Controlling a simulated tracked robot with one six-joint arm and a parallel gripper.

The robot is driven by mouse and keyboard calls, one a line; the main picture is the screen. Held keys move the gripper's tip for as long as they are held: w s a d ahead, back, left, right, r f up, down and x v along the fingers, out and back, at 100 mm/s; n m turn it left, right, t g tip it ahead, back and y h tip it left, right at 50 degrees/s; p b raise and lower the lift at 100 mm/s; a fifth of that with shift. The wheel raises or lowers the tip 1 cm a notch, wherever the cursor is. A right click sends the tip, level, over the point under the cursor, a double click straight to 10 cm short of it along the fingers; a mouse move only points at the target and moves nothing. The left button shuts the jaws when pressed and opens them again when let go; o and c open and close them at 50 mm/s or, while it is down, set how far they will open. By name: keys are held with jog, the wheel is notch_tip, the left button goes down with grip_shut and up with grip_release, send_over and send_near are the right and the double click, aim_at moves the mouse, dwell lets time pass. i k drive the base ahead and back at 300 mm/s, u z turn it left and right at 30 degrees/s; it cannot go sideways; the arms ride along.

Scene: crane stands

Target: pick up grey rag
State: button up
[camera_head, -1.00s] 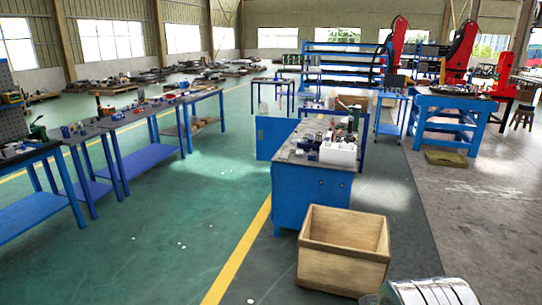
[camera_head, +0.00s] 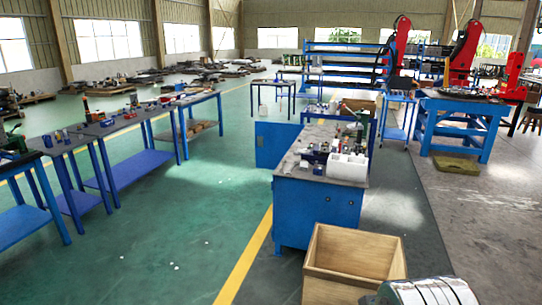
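I cannot make out a grey rag in this view. The small items on the blue workbench (camera_head: 318,215) and on the side tables are too small to tell apart by kind. A shiny metal part of my own body shows at the lower right edge. My gripper's fingers are not in view.
An open wooden crate (camera_head: 353,262) stands on the floor close ahead, in front of the workbench. Blue side tables (camera_head: 123,170) line the left. A blue stand (camera_head: 458,122) and a khaki block (camera_head: 456,165) are at the right. The green floor left of the yellow line is mostly clear.

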aim_at(303, 165)
jog(key=z, duration=0.05)
jog(key=i, duration=1.3)
jog(key=z, duration=0.15)
